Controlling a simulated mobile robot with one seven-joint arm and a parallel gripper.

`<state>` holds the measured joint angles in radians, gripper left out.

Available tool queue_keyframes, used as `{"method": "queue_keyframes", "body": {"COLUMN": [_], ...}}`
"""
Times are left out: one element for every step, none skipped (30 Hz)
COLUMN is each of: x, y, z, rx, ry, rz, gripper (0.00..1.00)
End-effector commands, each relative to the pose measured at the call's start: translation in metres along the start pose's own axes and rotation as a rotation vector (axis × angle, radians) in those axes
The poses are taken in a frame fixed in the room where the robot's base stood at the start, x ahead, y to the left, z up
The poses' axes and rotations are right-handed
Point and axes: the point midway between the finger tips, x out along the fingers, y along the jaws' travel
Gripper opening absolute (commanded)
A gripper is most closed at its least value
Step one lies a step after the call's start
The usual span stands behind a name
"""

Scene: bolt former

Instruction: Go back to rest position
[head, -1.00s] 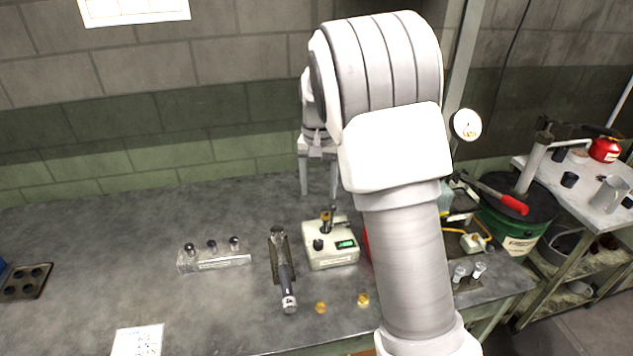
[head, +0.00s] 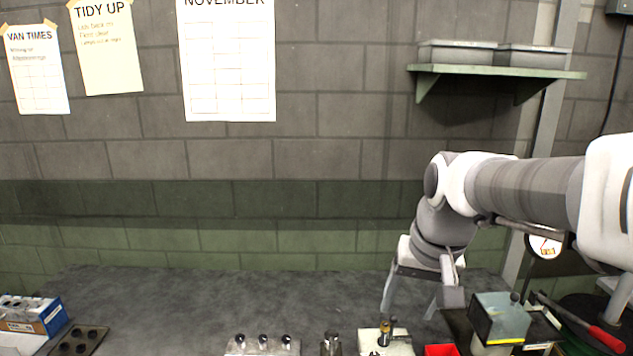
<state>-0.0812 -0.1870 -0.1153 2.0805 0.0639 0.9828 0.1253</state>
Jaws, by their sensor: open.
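My arm reaches in from the right in the head view. My gripper (head: 409,313) hangs downward with its two grey fingers spread apart and nothing between them. It shows behind and a little above the pale bench device (head: 399,347), which carries a small brass-coloured part on top. I cannot tell the exact height of the fingertips above the bench.
A clear rack with several dark-topped pieces (head: 262,342) and a metal tool (head: 331,343) stand at the front. A blue box (head: 48,318) and dark tray (head: 78,341) are at left. A wall shelf (head: 497,72) is at upper right. The left-middle bench (head: 190,300) is clear.

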Motion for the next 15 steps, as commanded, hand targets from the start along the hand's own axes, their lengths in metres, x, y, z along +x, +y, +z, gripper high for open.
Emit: {"method": "queue_keyframes", "body": {"x": [-0.008, -0.011, -0.015, -0.018, -0.021, -0.024, -0.026, -0.027, -0.029, -0.030, -0.031, -0.031, -0.031, -0.032, -0.031], "y": [0.002, 0.002, 0.004, 0.005, 0.006, 0.007, 0.008, 0.009, 0.011, 0.012, 0.013, 0.015, 0.016, 0.017, 0.018], "z": [0.012, 0.019, 0.028, 0.035, 0.042, 0.051, 0.058, 0.064, 0.073, 0.080, 0.086, 0.094, 0.099, 0.104, 0.110], "rx": [-0.018, -0.028, -0.041, -0.051, -0.062, -0.077, -0.088, -0.098, -0.113, -0.123, -0.133, -0.145, -0.153, -0.162, -0.172], "ry": [0.024, 0.035, 0.051, 0.063, 0.074, 0.089, 0.101, 0.114, 0.130, 0.141, 0.152, 0.166, 0.176, 0.185, 0.197], "rz": [-0.004, -0.005, -0.005, -0.005, -0.004, -0.002, -0.001, 0.001, 0.005, 0.007, 0.011, 0.015, 0.018, 0.021, 0.026], "gripper": [0.67, 0.67, 0.67, 0.67, 0.67, 0.67, 0.67, 0.67, 0.67, 0.67, 0.67, 0.67, 0.67, 0.67, 0.67]}}
